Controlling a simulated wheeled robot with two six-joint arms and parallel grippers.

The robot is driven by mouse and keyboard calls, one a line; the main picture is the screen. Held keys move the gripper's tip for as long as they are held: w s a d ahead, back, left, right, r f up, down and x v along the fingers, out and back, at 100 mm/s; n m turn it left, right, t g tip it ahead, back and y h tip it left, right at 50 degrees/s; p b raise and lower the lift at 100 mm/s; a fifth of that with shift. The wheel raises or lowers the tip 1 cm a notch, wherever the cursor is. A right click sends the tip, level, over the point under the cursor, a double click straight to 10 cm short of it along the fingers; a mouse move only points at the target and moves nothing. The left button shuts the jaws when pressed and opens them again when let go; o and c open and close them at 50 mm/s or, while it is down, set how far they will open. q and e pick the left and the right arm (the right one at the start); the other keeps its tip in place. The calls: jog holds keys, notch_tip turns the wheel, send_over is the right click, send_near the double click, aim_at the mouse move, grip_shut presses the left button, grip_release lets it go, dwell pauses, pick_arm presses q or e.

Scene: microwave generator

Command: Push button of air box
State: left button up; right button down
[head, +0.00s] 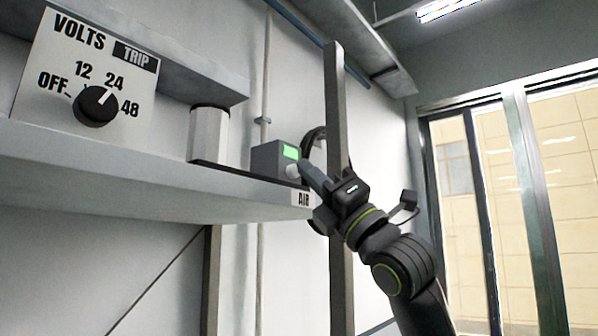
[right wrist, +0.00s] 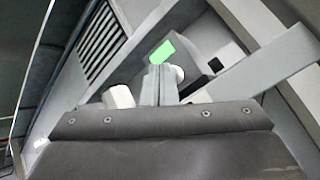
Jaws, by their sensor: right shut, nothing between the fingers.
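The air box (head: 268,160) is a small grey box on the shelf, above a label that reads AIR. It has a lit green panel (head: 291,152) and a round white button (head: 293,170) on its face. My right gripper (head: 303,168) is shut and empty, with its fingertips at the button; I cannot tell whether they touch. In the right wrist view the shut fingers (right wrist: 158,84) point at the box (right wrist: 196,62), just left of the white button (right wrist: 179,73) and below the green panel (right wrist: 162,52). My left gripper is not in view.
A VOLTS TRIP panel (head: 40,75) with a black knob (head: 97,105) stands at the left of the shelf (head: 120,165). A white and dark cylinder (head: 208,135) stands between it and the box. A grey upright post (head: 335,90) is behind my right gripper. Windows are at the right.

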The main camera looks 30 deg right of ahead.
jog(key=shift+s+d, duration=0.2)
jog(key=shift+s, duration=0.3)
jog(key=s+d+b, duration=0.1)
jog(key=s+d, duration=0.1)
jog(key=s, duration=0.3)
jog(key=shift+s+d, duration=0.15)
jog(key=shift+s, duration=0.15)
dwell(0.5)
